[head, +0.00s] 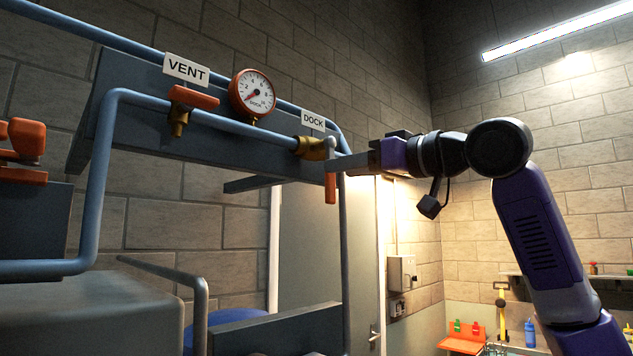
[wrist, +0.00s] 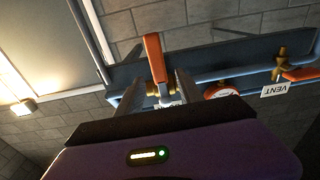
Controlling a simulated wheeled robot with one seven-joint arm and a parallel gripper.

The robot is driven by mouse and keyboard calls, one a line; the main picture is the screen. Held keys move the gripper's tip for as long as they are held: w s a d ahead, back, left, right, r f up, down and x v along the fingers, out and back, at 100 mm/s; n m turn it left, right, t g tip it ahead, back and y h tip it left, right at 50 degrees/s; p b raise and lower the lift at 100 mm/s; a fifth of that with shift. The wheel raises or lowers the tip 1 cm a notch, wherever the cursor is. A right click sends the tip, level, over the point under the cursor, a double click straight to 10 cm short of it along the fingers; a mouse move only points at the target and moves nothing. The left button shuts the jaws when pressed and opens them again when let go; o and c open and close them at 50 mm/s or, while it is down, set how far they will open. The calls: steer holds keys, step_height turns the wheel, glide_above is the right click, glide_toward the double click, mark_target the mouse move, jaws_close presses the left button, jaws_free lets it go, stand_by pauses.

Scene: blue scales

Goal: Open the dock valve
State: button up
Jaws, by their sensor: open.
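The dock valve has a brass body (head: 311,148) on the blue pipe, under the white DOCK label (head: 313,120), at the centre of the head view. Its orange lever (head: 330,188) hangs down, across the pipe's run. My gripper (head: 343,162) reaches in from the right with its fingertips at the top of the lever. In the wrist view the fingers of my gripper (wrist: 160,82) are apart, with the orange lever (wrist: 154,55) showing between and beyond their tips. I cannot tell whether either finger touches it. The fingers and palm partly hide the brass body and label in the wrist view.
The vent valve (head: 193,96), with its lever along the pipe, sits left under the VENT label (head: 187,70). A red-rimmed gauge (head: 252,94) stands between the valves. Blue pipes (head: 104,180) and the backing beam lie close by. Open room shows to the right.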

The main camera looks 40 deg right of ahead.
mark_target(332, 176)
steer(key=shift+f, duration=0.4)
steer(key=shift+w+f+g, duration=0.1)
steer(key=shift+f+g, duration=0.05)
steer(key=shift+g, duration=0.15)
steer(key=w+p, duration=0.2)
steer(key=w, duration=0.4)
steer(key=shift+w+a+p, duration=0.1)
steer(key=shift+w+p, duration=0.2)
steer(key=shift+p, duration=0.1)
steer(key=shift+w, duration=0.5)
jaws_close()
